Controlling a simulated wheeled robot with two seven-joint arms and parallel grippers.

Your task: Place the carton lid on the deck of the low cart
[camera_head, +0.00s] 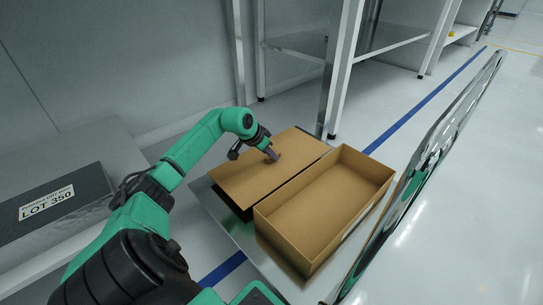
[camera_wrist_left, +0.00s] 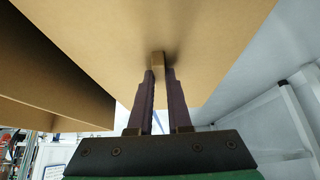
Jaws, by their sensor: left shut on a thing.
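The carton lid (camera_head: 250,176) is a flat brown cardboard panel at the left side of the low cart's metal deck (camera_head: 232,232). My left gripper (camera_head: 271,154) reaches its upper face from the left. In the left wrist view the gripper (camera_wrist_left: 160,85) is shut on a small brown tab (camera_wrist_left: 157,60) on the lid (camera_wrist_left: 195,35). A dark gap shows under the lid's near left edge; I cannot tell whether any part of it touches the deck. The open, empty brown carton (camera_head: 290,238) stands right beside it on the deck. My right gripper is not in view.
A shiny curved metal bar (camera_head: 430,160) rises along the cart's right side. A dark box labelled LOT 350 (camera_head: 85,191) lies on a grey surface at left. White-framed shelving (camera_head: 345,60) stands behind. Floor at right is clear.

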